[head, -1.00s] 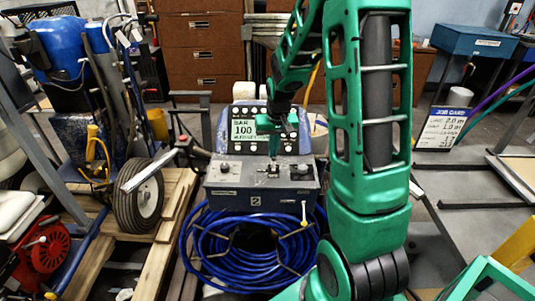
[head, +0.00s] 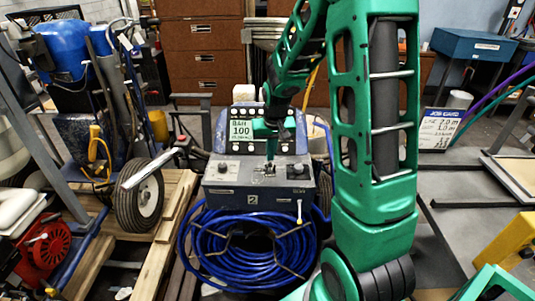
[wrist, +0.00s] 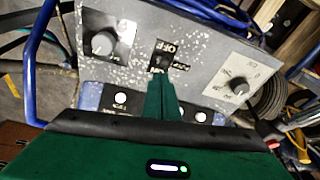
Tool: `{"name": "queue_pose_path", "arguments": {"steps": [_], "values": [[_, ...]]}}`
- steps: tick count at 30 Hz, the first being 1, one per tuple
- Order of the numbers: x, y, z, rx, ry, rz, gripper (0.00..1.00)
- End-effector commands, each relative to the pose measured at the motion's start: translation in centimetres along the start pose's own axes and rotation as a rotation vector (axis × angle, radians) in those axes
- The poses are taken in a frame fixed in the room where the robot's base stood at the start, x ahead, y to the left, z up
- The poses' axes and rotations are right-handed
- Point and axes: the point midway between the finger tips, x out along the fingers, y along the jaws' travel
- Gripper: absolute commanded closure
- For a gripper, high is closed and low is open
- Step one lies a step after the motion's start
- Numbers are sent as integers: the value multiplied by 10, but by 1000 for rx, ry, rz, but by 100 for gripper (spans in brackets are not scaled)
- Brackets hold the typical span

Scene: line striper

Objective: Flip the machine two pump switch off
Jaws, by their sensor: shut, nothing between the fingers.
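Machine two (head: 252,198) stands in the middle of the head view. It has a grey control box marked 2, and a display reading 100 BAR behind it. The pump switch (wrist: 158,60) sits on a small black plate with an OFF label, between two round knobs, in the wrist view. My gripper (wrist: 160,80) is shut and empty, its green fingertips right at the lower edge of the switch plate. Whether they touch the switch lever cannot be told. In the head view my gripper (head: 270,158) points down over the middle of the box; the switch is partly hidden there.
A coiled blue hose (head: 205,245) hangs at the machine's front. A wheeled machine with a blue tank (head: 70,50) stands on the left, with a red engine (head: 45,245) near it. A job card (head: 440,128) stands at right. Drawers (head: 203,50) stand behind.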

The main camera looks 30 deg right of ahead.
Motion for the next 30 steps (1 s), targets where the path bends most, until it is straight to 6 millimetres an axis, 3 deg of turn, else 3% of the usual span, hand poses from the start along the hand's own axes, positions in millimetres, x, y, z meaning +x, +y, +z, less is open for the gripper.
{"name": "queue_pose_path", "arguments": {"steps": [30], "values": [[-17,-5,-5,-7,1,-2,100]]}}
